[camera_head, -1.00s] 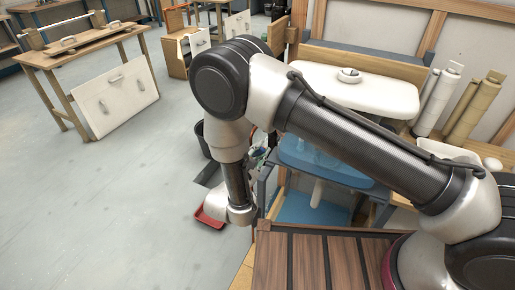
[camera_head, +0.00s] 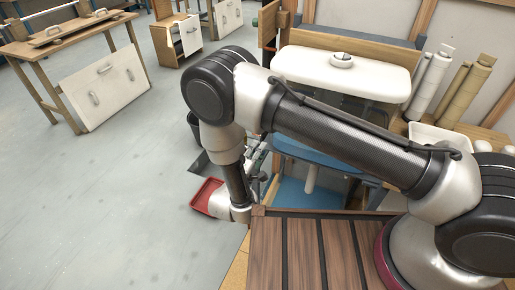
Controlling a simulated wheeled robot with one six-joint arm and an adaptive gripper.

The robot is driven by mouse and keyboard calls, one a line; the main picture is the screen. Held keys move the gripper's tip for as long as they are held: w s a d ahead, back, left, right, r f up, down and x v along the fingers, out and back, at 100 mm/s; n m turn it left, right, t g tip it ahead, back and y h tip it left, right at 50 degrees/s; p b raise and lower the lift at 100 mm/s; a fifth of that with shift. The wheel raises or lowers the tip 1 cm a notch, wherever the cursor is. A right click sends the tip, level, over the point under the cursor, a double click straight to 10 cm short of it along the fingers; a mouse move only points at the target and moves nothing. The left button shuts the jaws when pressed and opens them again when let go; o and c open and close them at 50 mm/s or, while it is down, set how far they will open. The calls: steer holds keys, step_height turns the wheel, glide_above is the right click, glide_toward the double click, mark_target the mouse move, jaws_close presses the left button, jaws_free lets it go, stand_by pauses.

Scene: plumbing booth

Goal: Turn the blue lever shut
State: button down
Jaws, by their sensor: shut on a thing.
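My gripper (camera_head: 259,165) shows only in part, as small grey pieces past the dark wrist link of my arm, close to the left side of the blue bench under the white sink (camera_head: 342,75). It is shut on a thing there. My arm covers most of that spot, and the fingertips are too small to make out. I cannot pick out the blue lever; the place at the gripper is hidden or too small to tell, so its angle does not show.
The blue bench (camera_head: 330,152) stands to the right. Rolls (camera_head: 428,93) stand at the right. A wooden table (camera_head: 60,40) is far left. The grey floor at left is clear.

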steer(key=shift+f+m, duration=0.2)
steer(key=shift+m, duration=0.1)
steer(key=c, duration=1.3)
jaws_free()
steer(key=v, duration=1.2)
